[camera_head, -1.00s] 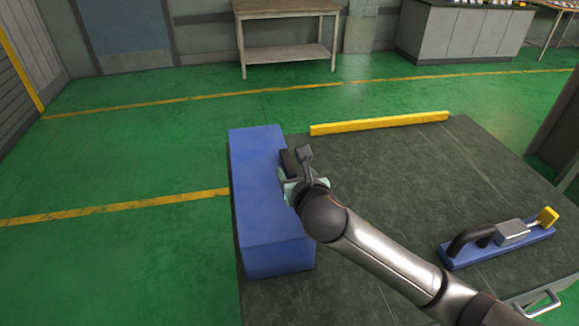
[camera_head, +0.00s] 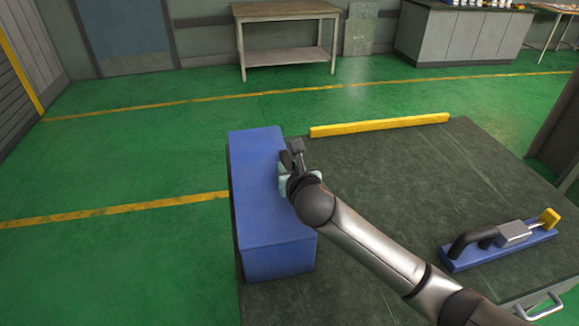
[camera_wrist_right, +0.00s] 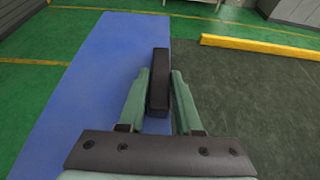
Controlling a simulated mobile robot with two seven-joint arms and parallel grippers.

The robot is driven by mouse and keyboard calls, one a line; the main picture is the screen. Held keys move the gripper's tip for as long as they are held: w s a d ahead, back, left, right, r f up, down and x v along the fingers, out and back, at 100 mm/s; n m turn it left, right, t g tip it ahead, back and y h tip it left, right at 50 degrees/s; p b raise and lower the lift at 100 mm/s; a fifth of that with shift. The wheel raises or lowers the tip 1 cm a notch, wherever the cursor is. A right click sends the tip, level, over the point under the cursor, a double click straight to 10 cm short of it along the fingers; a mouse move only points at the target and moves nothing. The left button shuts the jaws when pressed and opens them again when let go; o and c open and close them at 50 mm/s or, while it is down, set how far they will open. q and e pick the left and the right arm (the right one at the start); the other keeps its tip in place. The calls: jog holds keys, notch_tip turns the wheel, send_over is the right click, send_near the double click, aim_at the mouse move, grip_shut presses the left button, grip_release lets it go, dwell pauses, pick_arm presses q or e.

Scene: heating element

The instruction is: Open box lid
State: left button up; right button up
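The blue box (camera_head: 262,215) stands at the left edge of the dark table, and its flat top is closed. A dark handle (camera_wrist_right: 160,80) shows at the box's right side. My right gripper (camera_wrist_right: 162,75) is at this handle, with one pale green finger on each side of it. The fingers are very near the handle, and I cannot tell whether they touch it. In the head view my right gripper (camera_head: 288,170) is at the right edge of the box, and its wrist partly hides the handle. My left gripper is not in view.
A yellow bar (camera_head: 380,125) lies along the table's far edge. A blue fixture (camera_head: 498,246) with a black handle and a yellow block is at the right. The table (camera_head: 420,175) is bare between them. A wooden workbench (camera_head: 287,12) stands by the back wall.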

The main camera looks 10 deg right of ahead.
grip_shut()
dwell(1.0)
